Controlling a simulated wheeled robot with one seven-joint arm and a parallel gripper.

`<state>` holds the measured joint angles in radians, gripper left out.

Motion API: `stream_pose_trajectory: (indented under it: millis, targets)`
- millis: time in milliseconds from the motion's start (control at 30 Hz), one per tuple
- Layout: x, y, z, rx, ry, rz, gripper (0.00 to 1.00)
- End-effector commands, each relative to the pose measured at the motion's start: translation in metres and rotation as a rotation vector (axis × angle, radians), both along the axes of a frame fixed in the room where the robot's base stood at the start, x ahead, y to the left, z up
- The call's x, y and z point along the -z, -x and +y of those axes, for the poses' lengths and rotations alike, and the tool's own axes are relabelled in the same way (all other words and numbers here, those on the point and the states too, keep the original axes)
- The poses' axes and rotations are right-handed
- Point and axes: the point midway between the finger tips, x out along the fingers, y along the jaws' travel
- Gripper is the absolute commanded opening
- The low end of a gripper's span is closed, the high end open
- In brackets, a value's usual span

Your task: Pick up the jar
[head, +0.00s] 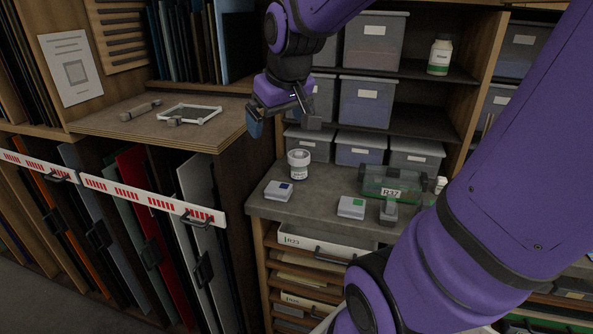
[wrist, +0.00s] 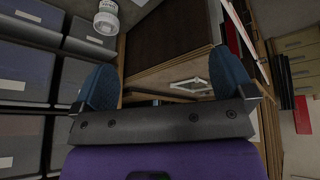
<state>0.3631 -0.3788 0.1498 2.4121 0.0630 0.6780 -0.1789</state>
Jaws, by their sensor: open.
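A small white jar (head: 299,164) with a label and a lid stands upright on the grey counter, near its back left part. My gripper (head: 283,117) is open and empty. It hangs above the jar and a little to its left in the head view, clear of it. In the wrist view my gripper (wrist: 165,82) has its two blue fingers spread wide with nothing between them.
Two small white boxes (head: 351,207) (head: 278,191) and a green case (head: 393,186) sit on the counter. Grey bins (head: 367,102) fill the shelves behind. A white bottle (head: 440,57) stands on the upper shelf. A wooden cabinet top (head: 160,125) is at left.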

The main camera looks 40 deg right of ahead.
Motion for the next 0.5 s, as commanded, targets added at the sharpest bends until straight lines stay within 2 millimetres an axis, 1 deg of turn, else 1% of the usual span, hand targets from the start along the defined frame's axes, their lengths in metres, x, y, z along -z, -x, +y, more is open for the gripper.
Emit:
stream_pose_trajectory:
  millis: [33, 167, 200, 267, 400, 500]
  targets:
    - [0.010, -0.014, -0.015, 0.019, -0.003, 0.012, 1.00]
    - [0.032, -0.046, -0.050, 0.046, -0.005, 0.021, 1.00]
    - [0.039, -0.054, -0.062, 0.054, -0.009, 0.023, 1.00]
    - [0.052, -0.066, -0.080, 0.067, -0.015, 0.024, 1.00]
    - [0.082, -0.088, -0.125, 0.101, -0.033, 0.021, 1.00]
    - [0.103, -0.098, -0.155, 0.124, -0.047, 0.012, 1.00]
